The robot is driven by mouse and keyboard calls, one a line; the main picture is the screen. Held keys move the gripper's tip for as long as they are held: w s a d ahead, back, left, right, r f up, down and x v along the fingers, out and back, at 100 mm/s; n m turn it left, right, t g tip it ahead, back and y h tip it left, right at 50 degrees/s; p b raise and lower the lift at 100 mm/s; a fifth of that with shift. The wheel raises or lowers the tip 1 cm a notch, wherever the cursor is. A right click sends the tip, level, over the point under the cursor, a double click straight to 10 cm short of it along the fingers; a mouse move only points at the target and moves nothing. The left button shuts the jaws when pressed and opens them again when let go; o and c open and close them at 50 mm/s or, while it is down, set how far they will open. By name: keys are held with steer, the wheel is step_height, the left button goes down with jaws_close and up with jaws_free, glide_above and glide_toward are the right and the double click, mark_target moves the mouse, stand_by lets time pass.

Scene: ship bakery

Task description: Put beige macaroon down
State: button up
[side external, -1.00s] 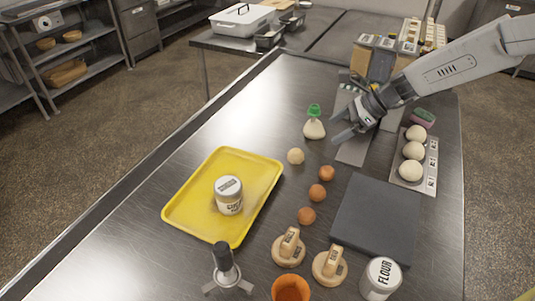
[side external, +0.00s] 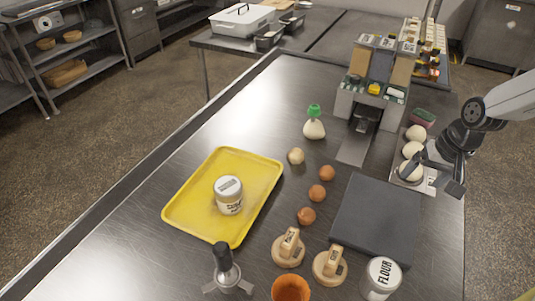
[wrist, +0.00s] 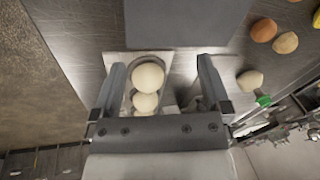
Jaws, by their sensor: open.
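The beige macaroon (side external: 296,156) appears as a small pale round piece on the steel table, between the yellow tray and the green-capped bottle. In the wrist view, a beige round piece (wrist: 285,42) lies at the upper right. My gripper (side external: 428,174) is open at the right side of the table, over the tray of white dough balls, well away from the beige macaroon. In the wrist view, the dough balls (wrist: 148,76) show between my spread fingers (wrist: 162,66). Whether the fingers touch them I cannot tell.
Several brown round pieces (side external: 317,193) lie beside a dark slab (side external: 378,216). A yellow tray (side external: 262,180) holds a white jar (side external: 229,195). The green-capped bottle (side external: 314,127), a dispenser (side external: 372,95), wooden stamps (side external: 289,250) and a flour jar (side external: 381,277) stand around.

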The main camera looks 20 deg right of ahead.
steer(key=s+d+n+h, duration=0.1)
steer(key=s+d+n, duration=0.1)
steer(key=s+n, duration=0.3)
steer(key=shift+s+d+f+n, duration=0.15)
steer(key=shift+s+n, duration=0.25)
steer(key=shift+n, duration=0.1)
stand_by(0.7)
